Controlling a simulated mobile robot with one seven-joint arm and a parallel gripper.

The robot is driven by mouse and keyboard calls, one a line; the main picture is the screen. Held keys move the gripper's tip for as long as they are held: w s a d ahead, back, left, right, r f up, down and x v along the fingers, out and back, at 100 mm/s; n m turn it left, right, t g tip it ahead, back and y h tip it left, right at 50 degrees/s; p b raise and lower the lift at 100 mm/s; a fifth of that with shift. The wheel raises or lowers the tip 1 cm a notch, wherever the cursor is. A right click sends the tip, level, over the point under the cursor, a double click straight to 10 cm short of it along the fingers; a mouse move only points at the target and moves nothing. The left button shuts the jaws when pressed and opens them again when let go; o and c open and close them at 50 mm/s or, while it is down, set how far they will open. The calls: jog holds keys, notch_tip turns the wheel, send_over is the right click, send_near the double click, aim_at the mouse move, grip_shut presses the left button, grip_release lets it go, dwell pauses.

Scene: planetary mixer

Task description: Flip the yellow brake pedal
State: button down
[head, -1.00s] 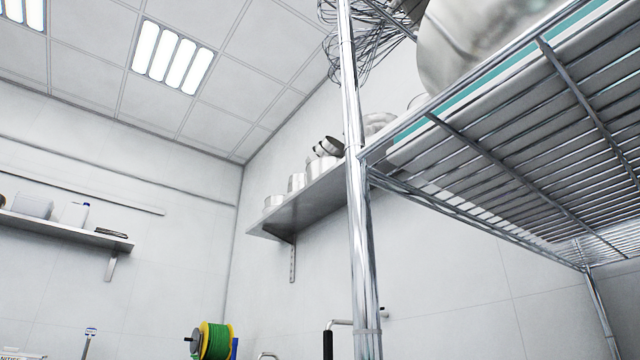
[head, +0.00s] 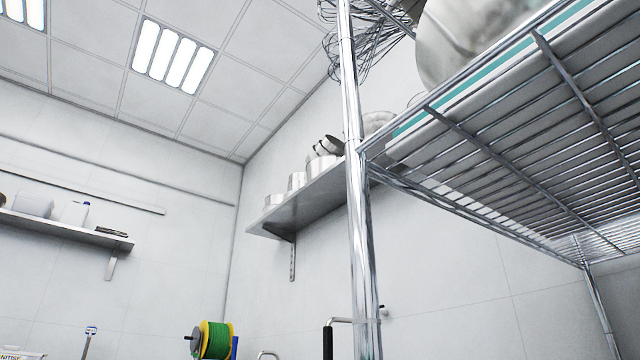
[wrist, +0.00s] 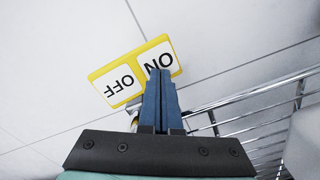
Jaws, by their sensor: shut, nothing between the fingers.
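A yellow-edged plate (wrist: 118,90) with white panels marked OFF and ON shows in the wrist view, with its lettering upside down. I cannot tell whether it is the brake pedal itself or a label belonging to it. My gripper (wrist: 160,73) is shut and empty, its dark blue fingers side by side. The fingertips overlap the plate's ON end in the picture; I cannot tell whether they touch it. The fingers hide part of the plate's lower edge. Neither the plate nor my gripper shows in the head view.
A chrome wire rack (head: 490,165) fills the right of the head view, with its post (head: 362,230) in the middle. A wall shelf (head: 300,200) holds metal pots. A green reel (head: 216,341) is at the bottom. Rack bars (wrist: 250,118) also show right of my fingers in the wrist view.

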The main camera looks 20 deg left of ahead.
notch_tip(320, 180, up, 7)
jog(key=p, duration=0.8)
